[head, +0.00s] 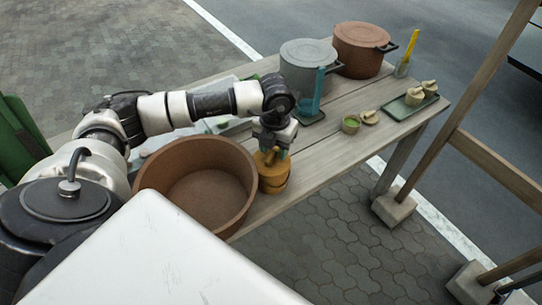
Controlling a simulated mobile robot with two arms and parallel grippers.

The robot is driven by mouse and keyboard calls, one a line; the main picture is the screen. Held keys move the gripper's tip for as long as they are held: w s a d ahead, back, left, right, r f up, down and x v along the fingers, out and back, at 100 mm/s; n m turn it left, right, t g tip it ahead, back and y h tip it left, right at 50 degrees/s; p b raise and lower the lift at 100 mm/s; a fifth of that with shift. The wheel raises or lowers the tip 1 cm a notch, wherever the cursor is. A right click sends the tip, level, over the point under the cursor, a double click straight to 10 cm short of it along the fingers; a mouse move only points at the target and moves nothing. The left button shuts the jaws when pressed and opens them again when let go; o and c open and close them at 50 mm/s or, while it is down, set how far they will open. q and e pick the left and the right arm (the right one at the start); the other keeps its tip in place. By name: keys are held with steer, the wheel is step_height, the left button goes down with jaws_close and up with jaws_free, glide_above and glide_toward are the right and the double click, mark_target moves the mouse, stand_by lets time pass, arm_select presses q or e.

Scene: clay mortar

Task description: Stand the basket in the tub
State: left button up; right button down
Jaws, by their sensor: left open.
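The tub (246,178) is a wide, round, brown vessel near the table's front edge, open at the top, and its visible floor is bare. The basket, a small ochre round thing with stacked bands (273,184), stands upright on the table just right of the tub. My left gripper (271,153) points down at the basket's top and is open. Its fingertips are small and partly hidden against the basket, so I cannot tell whether they touch it. My right gripper is not in view.
A grey lidded pot (305,66) and a brown lidded pot (360,50) stand at the table's back. A blue upright item (319,88), a small green-filled bowl (350,124) and a dark tray (402,110) with small pots lie further right. Planks between the basket and bowl are clear.

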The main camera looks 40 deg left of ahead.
arm_select(q)
jaws_close()
stand_by(0.5)
